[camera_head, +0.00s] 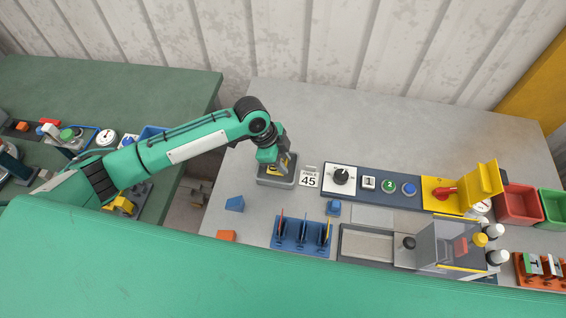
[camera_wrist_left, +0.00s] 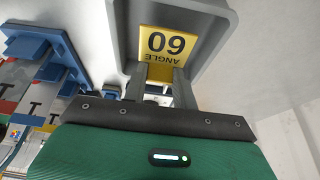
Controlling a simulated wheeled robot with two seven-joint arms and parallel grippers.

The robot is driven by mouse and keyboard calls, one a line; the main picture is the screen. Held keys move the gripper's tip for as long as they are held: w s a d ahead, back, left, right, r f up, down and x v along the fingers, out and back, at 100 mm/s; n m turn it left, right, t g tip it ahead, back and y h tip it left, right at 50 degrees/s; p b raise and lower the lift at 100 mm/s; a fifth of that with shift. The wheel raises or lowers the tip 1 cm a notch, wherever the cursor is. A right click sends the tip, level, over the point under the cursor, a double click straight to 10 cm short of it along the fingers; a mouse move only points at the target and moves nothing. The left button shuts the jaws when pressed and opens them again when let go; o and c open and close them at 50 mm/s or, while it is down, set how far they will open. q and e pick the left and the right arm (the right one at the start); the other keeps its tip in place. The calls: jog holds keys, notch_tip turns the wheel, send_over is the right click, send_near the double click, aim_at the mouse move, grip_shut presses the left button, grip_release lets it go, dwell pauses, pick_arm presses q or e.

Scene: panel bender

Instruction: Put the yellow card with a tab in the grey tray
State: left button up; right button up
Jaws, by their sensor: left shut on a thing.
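The yellow card with a tab (camera_head: 285,162) is in my left gripper (camera_head: 277,163), at the grey tray (camera_head: 275,183). In the left wrist view the card (camera_wrist_left: 167,45) reads "60 ANGLE", and my left gripper (camera_wrist_left: 160,82) is shut on its tab. The grey tray's walls (camera_wrist_left: 218,38) surround the card in that view. The card appears inside or just over the tray; whether it touches the floor cannot be told. My right gripper is not in view.
A blue rack (camera_head: 290,243) with upright pieces is in front. A blue block (camera_head: 234,204) and an orange block (camera_head: 226,235) lie front left. The table behind is clear.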

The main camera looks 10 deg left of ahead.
pick_arm(q)
notch_tip(320, 180, down, 2)
jog(key=shift+f, duration=0.25)
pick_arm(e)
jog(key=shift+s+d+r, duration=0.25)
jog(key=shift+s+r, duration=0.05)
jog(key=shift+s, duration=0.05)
pick_arm(q)
jog(key=shift+f, duration=0.15)
jog(key=o, duration=0.9)
jog(key=shift+o, duration=0.2)
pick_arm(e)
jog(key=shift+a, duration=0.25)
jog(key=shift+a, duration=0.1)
